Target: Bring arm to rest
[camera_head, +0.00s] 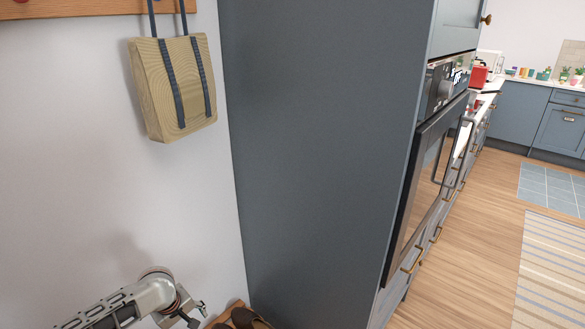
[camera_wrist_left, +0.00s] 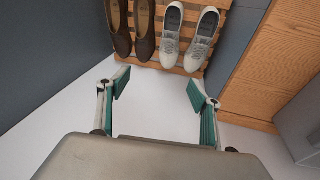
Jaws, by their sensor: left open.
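My left arm (camera_head: 135,303) comes in low at the left of the head view, in front of the pale wall. My left gripper (camera_head: 194,313) is at its end, near the bottom edge and partly cut off. In the left wrist view the gripper (camera_wrist_left: 156,88) has its two green-padded fingers wide apart with nothing between them. Past the fingertips, a pair of brown shoes (camera_wrist_left: 133,28) and a pair of pale grey sneakers (camera_wrist_left: 188,38) sit on a slatted wooden rack (camera_wrist_left: 171,68). My right gripper is not in view.
A tan bag (camera_head: 175,88) with dark straps hangs from a wooden rail (camera_head: 80,8). A tall blue-grey cabinet side (camera_head: 320,150) stands close right of the arm, with an oven (camera_head: 428,190) beyond. Open wooden floor (camera_head: 470,220) and a striped rug (camera_head: 550,270) lie right.

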